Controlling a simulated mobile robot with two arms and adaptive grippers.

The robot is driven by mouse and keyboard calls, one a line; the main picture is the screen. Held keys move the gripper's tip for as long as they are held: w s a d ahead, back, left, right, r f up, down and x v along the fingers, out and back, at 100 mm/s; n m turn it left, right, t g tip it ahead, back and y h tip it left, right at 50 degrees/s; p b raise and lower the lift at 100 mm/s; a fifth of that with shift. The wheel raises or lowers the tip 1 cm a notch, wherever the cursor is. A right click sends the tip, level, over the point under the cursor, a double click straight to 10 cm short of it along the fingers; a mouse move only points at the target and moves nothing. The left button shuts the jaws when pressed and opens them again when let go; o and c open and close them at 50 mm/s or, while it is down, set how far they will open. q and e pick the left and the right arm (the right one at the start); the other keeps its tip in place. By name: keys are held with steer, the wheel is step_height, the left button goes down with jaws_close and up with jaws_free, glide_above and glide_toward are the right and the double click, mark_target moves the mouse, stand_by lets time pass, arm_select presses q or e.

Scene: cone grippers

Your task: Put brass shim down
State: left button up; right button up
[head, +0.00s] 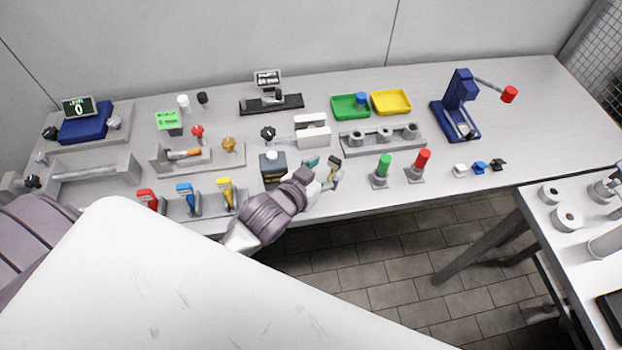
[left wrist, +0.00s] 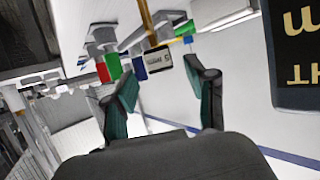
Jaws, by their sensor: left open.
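A brass-coloured strip (left wrist: 147,18), which looks like the brass shim, shows in the left wrist view. A pale tag with dark lettering (left wrist: 158,63) is at its lower end. It appears beyond the fingertips, in the gap between them, and no finger is closed on it. I cannot pick the strip out surely in the head view. My left gripper (head: 323,166) is over the front middle of the bench, its teal-padded fingers apart; it also shows open in the left wrist view (left wrist: 155,82). My right gripper is not in view.
A dark block with a pale top (head: 272,168) stands just left of the gripper. A grey rack with round holders (head: 383,138) is behind it. A green post (head: 384,165) and a red post (head: 422,162) stand to the right. Green (head: 345,108) and yellow (head: 391,102) trays are at the back.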

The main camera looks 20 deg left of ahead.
arm_select(q)
steer(key=v, duration=0.7)
steer(key=shift+b, duration=0.4)
steer(key=shift+s, duration=0.15)
steer(key=s+a+f+g+y, duration=0.1)
steer(key=s+a+f+g, duration=0.1)
steer(key=s+f+g, duration=0.4)
steer(key=s+a+f+g+y, duration=0.15)
steer(key=s+g, duration=0.25)
steer(key=s, duration=0.5)
step_height(320, 180, down, 26)
steer(key=g, duration=0.1)
steer(key=s+a+f+g, duration=0.1)
steer(key=s+a+f, duration=0.2)
steer(key=s+f, duration=1.4)
steer(key=shift+b, duration=0.35)
